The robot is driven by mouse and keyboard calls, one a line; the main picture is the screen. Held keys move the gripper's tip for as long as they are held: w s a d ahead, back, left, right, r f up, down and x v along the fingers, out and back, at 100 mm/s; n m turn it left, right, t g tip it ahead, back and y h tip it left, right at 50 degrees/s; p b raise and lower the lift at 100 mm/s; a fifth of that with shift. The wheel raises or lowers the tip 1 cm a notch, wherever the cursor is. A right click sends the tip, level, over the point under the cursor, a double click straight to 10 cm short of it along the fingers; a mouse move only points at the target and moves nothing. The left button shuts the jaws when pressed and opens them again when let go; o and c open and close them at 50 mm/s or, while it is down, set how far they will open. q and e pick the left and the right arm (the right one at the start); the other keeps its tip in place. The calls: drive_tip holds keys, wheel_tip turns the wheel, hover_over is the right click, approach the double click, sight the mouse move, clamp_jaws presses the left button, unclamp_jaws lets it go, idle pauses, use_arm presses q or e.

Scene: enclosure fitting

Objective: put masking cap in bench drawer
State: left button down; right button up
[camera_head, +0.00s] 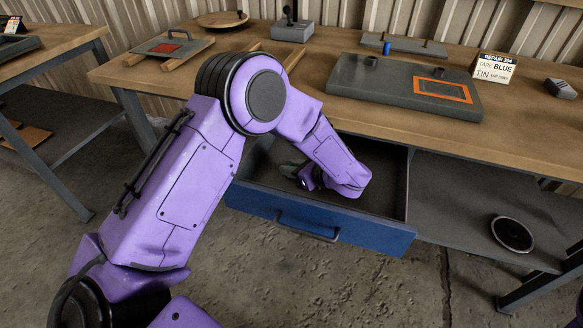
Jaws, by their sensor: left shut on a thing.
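The bench drawer (312,217) is pulled out below the bench top, with a blue front and a dark interior. My left arm reaches over its front edge from the left. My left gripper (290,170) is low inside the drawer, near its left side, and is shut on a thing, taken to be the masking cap. The cap is too small and hidden to make out in the jaws. My right gripper is not in view.
On the bench top (300,75) stand a grey enclosure (405,88) with an orange-framed panel, a sign card (494,67), a grey control box (292,30) and a small blue cylinder (387,47). A dark round disc (511,234) lies on the lower shelf at right.

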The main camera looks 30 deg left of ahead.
use_arm(q)
drive_tip(key=shift+f, duration=0.35)
drive_tip(key=c, duration=1)
unclamp_jaws()
drive_tip(key=shift+w, duration=0.1)
drive_tip(key=shift+r, duration=0.1)
drive_tip(key=shift+r, duration=0.35)
drive_tip(key=v, duration=1.2)
drive_tip(key=shift+d+f+b, duration=0.1)
drive_tip(key=shift+f+b, duration=0.15)
drive_tip(key=shift+b, duration=0.1)
